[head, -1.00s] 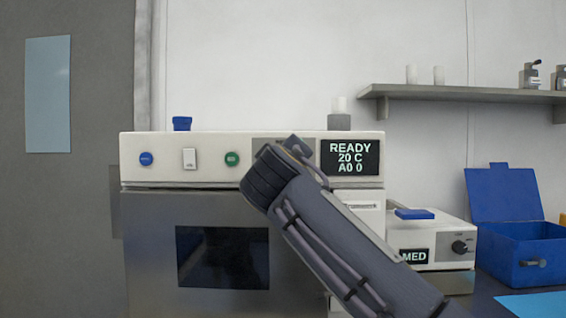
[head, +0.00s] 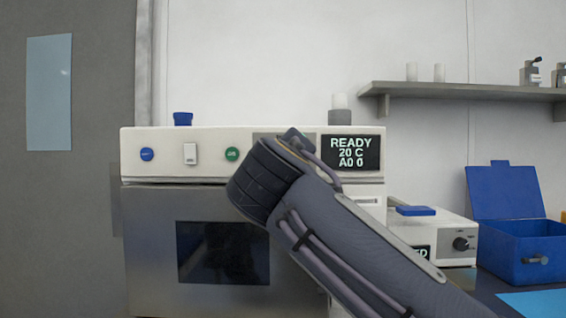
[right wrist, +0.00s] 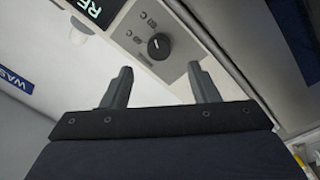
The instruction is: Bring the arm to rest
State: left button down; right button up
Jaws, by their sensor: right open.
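My right arm (head: 345,240) reaches in from the lower right in the head view, in front of a white and steel machine (head: 150,240). Its wrist end hides part of the machine's front panel, and the gripper fingers do not show there. In the right wrist view my right gripper (right wrist: 160,85) is open, with its two fingers apart and nothing between them. Beyond the fingers is a pale panel with a black knob (right wrist: 159,46). My left gripper is in neither view.
The machine's display (head: 350,152) reads READY, 20 C. A small white device (head: 455,228) with a blue item (head: 415,211) on top stands to the right. An open blue box (head: 520,255) is farther right. A wall shelf (head: 460,91) holds small containers.

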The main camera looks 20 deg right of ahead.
jog(key=shift+s+a, duration=0.15)
jog(key=shift+s, duration=0.35)
